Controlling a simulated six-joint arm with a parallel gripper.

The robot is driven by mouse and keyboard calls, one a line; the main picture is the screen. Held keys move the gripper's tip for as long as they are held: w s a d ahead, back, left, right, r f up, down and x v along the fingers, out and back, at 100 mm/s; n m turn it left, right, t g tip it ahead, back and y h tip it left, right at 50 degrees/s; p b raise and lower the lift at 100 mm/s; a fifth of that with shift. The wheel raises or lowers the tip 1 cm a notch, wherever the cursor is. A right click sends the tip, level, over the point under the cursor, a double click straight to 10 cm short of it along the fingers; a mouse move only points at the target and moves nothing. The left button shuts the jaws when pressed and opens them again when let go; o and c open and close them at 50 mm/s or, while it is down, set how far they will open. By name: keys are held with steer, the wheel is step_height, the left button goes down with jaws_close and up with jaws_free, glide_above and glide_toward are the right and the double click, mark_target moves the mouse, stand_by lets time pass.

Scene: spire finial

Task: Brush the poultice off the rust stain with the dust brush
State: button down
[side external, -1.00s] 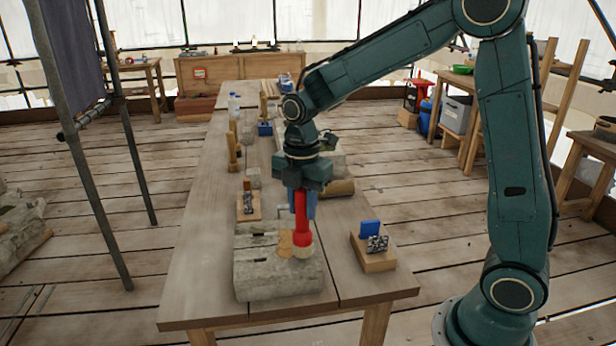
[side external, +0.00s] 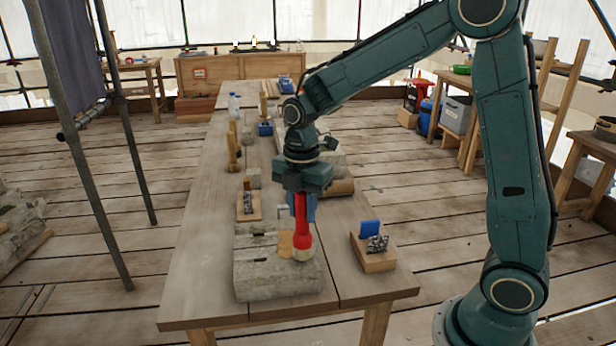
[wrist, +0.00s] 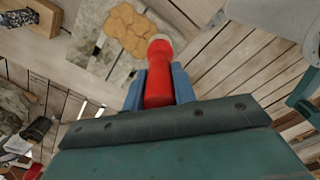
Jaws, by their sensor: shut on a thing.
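My gripper (side external: 302,203) points down over the near end of the table, its blue fingers shut on the red handle of the dust brush (side external: 302,237). In the wrist view the red brush (wrist: 158,72) stands between the blue fingers (wrist: 158,85). Its pale tip is at the top face of the grey stone block (side external: 270,280); I cannot tell whether it touches. The poultice, a tan cracked patch (side external: 285,243), lies on the stone just left of the brush, and it shows in the wrist view (wrist: 128,27) beside the brush tip. No rust stain can be made out.
A wooden holder (side external: 374,260) with a blue block and a speckled piece stands right of the stone. A smaller wooden block (side external: 248,206) with a speckled piece is behind it. Wooden tools (side external: 233,150) and bottles stand farther back.

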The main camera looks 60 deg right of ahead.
steer(key=shift+f, duration=0.7)
stand_by(0.3)
steer(key=shift+w+d, duration=0.15)
steer(key=shift+w, duration=0.05)
stand_by(0.4)
steer(key=shift+w+d, duration=0.75)
steer(key=shift+d, duration=0.05)
steer(key=shift+w+d, duration=0.15)
